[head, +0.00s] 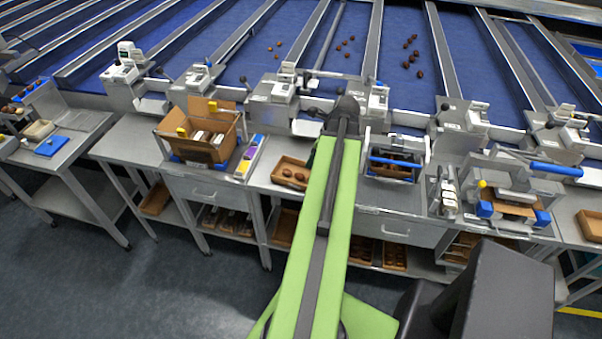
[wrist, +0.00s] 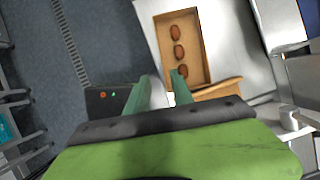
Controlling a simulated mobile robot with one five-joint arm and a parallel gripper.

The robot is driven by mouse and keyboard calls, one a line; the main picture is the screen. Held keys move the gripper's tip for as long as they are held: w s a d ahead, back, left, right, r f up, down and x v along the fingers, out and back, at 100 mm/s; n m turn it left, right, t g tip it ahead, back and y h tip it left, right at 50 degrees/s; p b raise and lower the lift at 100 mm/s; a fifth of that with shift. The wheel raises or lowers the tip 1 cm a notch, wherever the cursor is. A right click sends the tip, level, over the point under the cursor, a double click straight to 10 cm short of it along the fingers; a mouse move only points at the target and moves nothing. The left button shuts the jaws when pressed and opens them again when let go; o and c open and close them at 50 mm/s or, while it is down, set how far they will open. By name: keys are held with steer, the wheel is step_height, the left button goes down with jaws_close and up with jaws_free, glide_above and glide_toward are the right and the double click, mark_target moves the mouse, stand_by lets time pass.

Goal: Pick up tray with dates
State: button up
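A shallow brown tray (head: 277,176) with dates (head: 299,176) sits on the steel table, just left of my arm in the head view. In the wrist view the tray (wrist: 158,28) lies ahead of my gripper, with three brown dates (wrist: 178,52) in a row inside. My gripper (wrist: 162,75) is open and empty, its two green fingers apart. The right finger overlaps the tray's near left corner in the picture; the left finger is outside the tray. I cannot tell whether either touches it. In the head view my arm hides the fingertips.
A cardboard box (head: 222,151) stands left of the tray, with a narrow yellow and purple holder (head: 243,168) between. A blue-handled device (head: 390,163) is right of my arm. More trays (head: 395,256) lie on the lower shelf. The floor (head: 130,290) in front is clear.

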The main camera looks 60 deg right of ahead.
steer(key=b, duration=1.1)
glide_above(301, 177)
steer(key=s+a, duration=0.3)
steer(key=a, duration=0.1)
steer(key=f, duration=1.1)
steer(key=shift+w+f, duration=0.1)
steer(key=shift+w, duration=0.15)
steer(key=shift+w+f+b, duration=0.15)
steer(key=shift+f+b, duration=0.1)
steer(key=shift+b, duration=0.1)
steer(key=shift+w+r, duration=0.1)
steer(key=b+x, duration=0.4)
steer(key=x, duration=0.1)
steer(key=shift+w, duration=0.35)
steer(key=shift+r, duration=0.15)
jaws_close()
